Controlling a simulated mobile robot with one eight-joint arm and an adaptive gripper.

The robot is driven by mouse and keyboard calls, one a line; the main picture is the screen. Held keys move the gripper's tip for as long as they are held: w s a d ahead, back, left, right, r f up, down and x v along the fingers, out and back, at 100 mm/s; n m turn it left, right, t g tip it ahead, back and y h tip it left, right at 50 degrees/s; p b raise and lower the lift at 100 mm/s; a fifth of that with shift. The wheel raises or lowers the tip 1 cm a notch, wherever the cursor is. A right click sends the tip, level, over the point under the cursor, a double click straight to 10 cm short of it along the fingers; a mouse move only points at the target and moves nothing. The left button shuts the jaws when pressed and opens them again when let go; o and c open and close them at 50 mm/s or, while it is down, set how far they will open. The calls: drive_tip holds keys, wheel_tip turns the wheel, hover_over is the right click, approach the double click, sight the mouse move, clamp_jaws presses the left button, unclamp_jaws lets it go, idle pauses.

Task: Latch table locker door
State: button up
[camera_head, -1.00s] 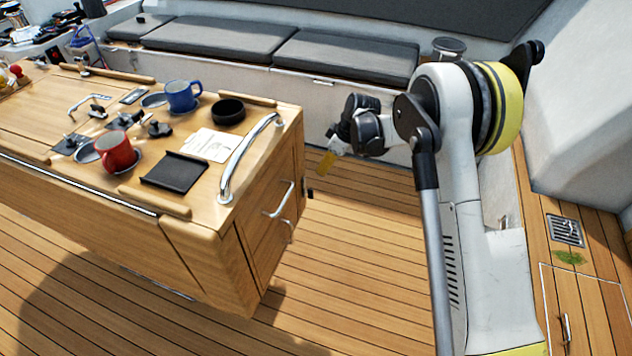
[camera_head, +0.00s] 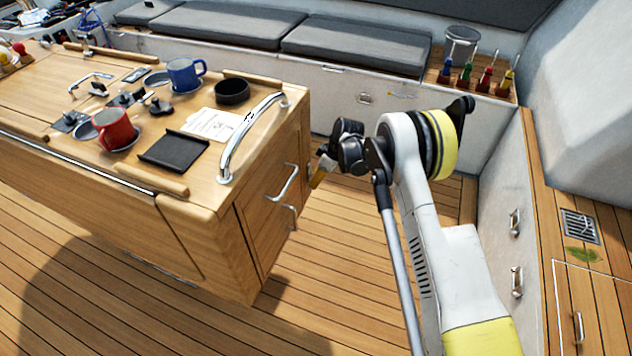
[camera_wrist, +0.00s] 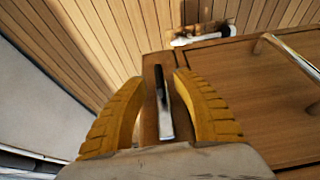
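The table locker door (camera_head: 268,222) is a wooden panel in the end of the cockpit table; it looks flush or nearly so in its frame. A bent metal handle (camera_head: 285,184) is on it, and the handle also shows in the wrist view (camera_wrist: 290,52). A slim dark-and-silver latch (camera_wrist: 165,112) sits on the narrow wooden strip beside the door. My gripper (camera_wrist: 158,78) has its yellow fingers apart, one on each side of the latch, with gaps visible. In the head view my gripper (camera_head: 320,177) is just right of the door's far edge; the latch is not clear there.
A chrome grab rail (camera_head: 250,135) curves over the table end. Blue (camera_head: 184,76) and red (camera_head: 115,130) mugs stand on the tabletop. Wooden deck is clear below the door. A white cushioned bench (camera_head: 355,45) stands behind.

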drive_tip(key=shift+f, duration=0.1)
clamp_jaws()
